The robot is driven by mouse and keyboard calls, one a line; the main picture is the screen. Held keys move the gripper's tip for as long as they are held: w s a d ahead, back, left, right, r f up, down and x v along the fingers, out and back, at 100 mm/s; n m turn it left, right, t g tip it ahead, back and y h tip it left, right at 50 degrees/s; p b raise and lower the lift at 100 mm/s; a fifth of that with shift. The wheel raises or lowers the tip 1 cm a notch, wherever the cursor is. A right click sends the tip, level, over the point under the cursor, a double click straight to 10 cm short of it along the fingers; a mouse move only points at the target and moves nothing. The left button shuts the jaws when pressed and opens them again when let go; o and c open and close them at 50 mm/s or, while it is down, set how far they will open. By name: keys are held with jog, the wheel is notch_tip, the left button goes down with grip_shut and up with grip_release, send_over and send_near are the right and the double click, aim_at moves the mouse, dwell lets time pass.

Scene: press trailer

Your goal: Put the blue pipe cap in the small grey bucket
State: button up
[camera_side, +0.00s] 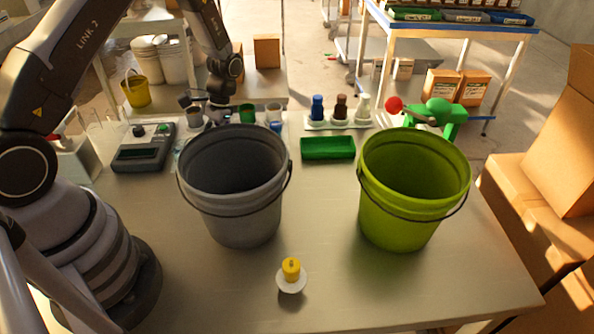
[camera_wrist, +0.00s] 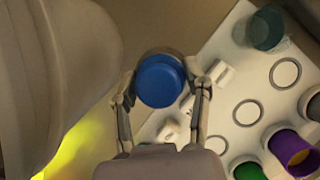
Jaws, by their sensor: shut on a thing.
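The blue pipe cap (camera_wrist: 160,82) is round and sits between the two fingers of my gripper (camera_wrist: 161,86) in the wrist view. The fingers are shut on its sides, above the edge of a white board. In the side view my gripper (camera_side: 217,112) is behind the grey bucket's far rim, and the blue cap is hidden there. The grey bucket (camera_side: 240,212) stands upright and open on the table, left of centre, and looks empty. Its grey outside wall (camera_wrist: 50,70) appears to fill the left of the wrist view.
The white board (camera_wrist: 225,118) has ring marks and holds purple (camera_wrist: 294,153), green (camera_wrist: 248,171) and teal (camera_wrist: 267,28) pieces. A lime bucket (camera_side: 408,205) stands at right. A yellow piece on a white base (camera_side: 291,275) is in front. A green tray (camera_side: 327,148) lies between the buckets.

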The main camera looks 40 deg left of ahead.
jog(key=w+a, duration=1.2)
jog(key=shift+w+a, duration=0.25)
jog(key=shift+a, duration=0.05)
notch_tip(320, 180, up, 15)
jog(key=s+d+m+y, duration=0.1)
jog(key=s+d, duration=0.1)
jog(key=d, duration=0.6)
jog(key=s+d+m, duration=0.1)
jog(key=s+d, duration=0.2)
jog(key=d, duration=0.6)
jog(key=s+d+m, duration=0.2)
jog(key=s+d, duration=0.8)
jog(key=s, duration=0.2)
jog(key=shift+y, duration=0.4)
notch_tip(320, 180, down, 21)
jog(key=shift+f, duration=0.1)
jog(key=shift+s, duration=0.1)
